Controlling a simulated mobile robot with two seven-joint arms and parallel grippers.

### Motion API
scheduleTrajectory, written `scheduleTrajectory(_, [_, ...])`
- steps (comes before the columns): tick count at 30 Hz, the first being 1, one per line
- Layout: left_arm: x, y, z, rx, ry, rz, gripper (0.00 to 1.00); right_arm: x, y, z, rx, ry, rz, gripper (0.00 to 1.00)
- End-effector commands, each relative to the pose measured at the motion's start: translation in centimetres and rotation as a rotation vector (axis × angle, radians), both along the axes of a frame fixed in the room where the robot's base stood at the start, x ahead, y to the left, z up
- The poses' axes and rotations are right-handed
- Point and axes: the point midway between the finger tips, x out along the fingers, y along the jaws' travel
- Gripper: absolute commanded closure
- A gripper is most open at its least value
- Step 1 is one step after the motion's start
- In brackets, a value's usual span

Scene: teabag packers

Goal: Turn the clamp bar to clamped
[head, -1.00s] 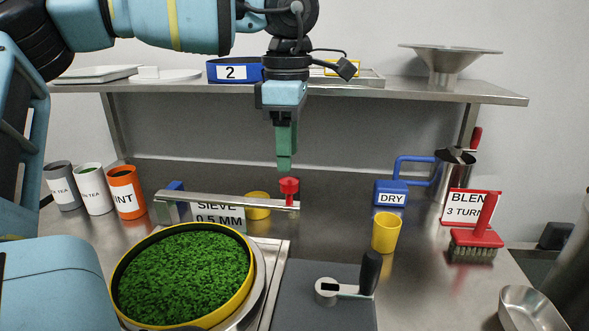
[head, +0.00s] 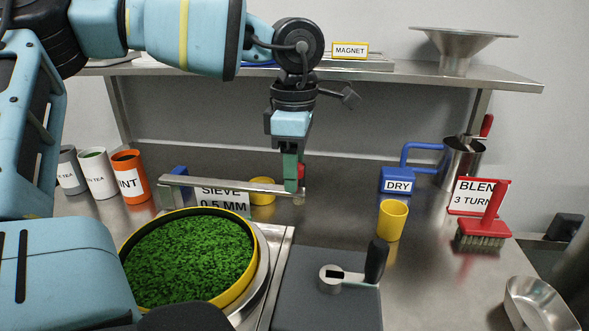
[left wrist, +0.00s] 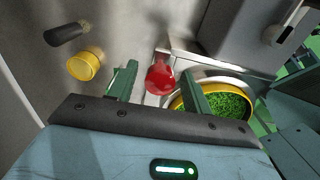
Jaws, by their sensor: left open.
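The clamp bar (head: 225,184) is a long metal bar running left to right behind the yellow-rimmed sieve (head: 190,258), which is full of green leaf. A red knob (head: 302,173) stands at the bar's right end. My left gripper (head: 292,186) points down at that knob and partly hides it. In the left wrist view, the red knob (left wrist: 159,77) lies between the two open green fingers, closer to the right one; I cannot tell whether they touch. The sieve's rim (left wrist: 180,100) shows beside the right finger. My right gripper is not in view.
A crank with a black handle (head: 376,262) stands on a grey block at the front. A yellow cup (head: 392,220), a blue DRY block (head: 397,181) and a red brush (head: 484,233) stand to the right. Orange, white and grey canisters stand left. A shelf (head: 430,79) crosses behind.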

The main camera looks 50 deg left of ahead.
Motion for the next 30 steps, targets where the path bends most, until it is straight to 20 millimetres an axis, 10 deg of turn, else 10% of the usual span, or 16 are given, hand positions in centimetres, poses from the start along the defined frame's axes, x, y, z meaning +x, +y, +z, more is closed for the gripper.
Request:
scheduleTrajectory(11, [0.0, -0.01, -0.71, 0.0, -0.001, 0.0, 0.51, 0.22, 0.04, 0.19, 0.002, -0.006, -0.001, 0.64])
scheduleTrajectory(22, [0.01, -0.01, -0.67, 0.0, -0.001, 0.0, 0.98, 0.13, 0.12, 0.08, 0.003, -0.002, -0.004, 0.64])
scheduleTrajectory(30, [-0.07, 0.1, -0.61, 0.0, -0.001, -0.001, 1.0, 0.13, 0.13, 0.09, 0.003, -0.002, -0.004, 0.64])
